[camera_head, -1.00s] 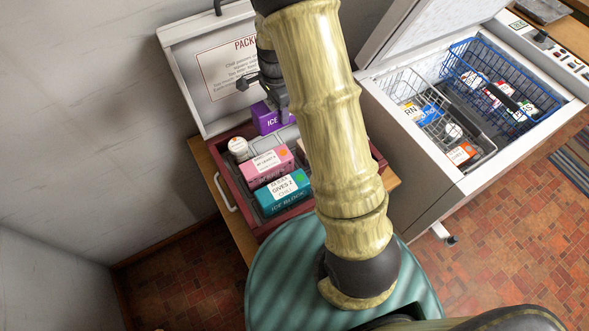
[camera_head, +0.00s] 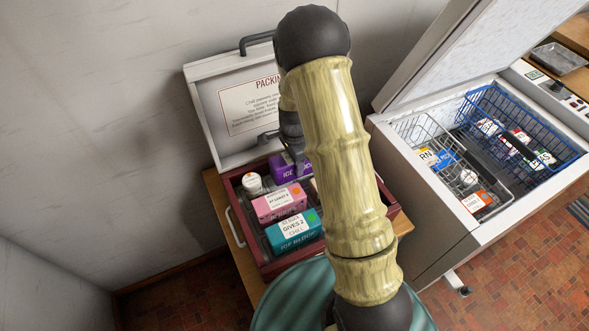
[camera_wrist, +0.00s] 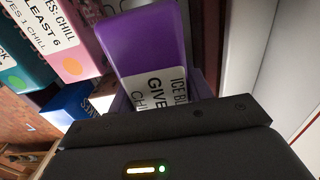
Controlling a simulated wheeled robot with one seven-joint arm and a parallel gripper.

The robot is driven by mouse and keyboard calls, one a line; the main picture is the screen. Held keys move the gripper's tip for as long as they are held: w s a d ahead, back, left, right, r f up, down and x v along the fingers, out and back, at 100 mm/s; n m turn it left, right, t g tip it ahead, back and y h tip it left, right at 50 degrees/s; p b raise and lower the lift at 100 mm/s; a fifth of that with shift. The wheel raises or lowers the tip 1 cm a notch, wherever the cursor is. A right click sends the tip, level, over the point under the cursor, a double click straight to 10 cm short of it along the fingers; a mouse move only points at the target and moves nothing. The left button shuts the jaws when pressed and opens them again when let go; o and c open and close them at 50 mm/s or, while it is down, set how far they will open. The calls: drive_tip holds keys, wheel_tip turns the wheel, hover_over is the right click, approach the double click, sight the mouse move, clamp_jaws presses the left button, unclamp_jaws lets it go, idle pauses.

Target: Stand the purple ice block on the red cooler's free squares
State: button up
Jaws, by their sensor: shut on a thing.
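The purple ice block (camera_head: 284,168) is at the back of the open red cooler (camera_head: 268,269), beside a white jar and behind the pink box. My gripper (camera_head: 293,150) is shut on it from above; my arm hides part of the gripper and of the cooler's right side. In the wrist view the purple block (camera_wrist: 155,45), with its white label, stands out from the dark gripper (camera_wrist: 165,118). I cannot tell whether its base touches the cooler floor.
In the cooler are a white-lidded jar (camera_head: 252,183), a pink box (camera_head: 279,204) and a teal ice block (camera_head: 294,233). The raised lid (camera_head: 205,110) stands behind. At right is an open white freezer (camera_head: 420,200) with a wire basket and a blue basket (camera_head: 500,100).

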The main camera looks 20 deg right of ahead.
sight(294, 169)
drive_tip(key=shift+f, duration=1.8)
drive_tip(key=shift+f, duration=0.1)
drive_tip(key=o, duration=1.1)
drive_tip(key=shift+c, duration=0.2)
wheel_tip(294, 169, up, 12)
drive_tip(key=shift+r, duration=0.1)
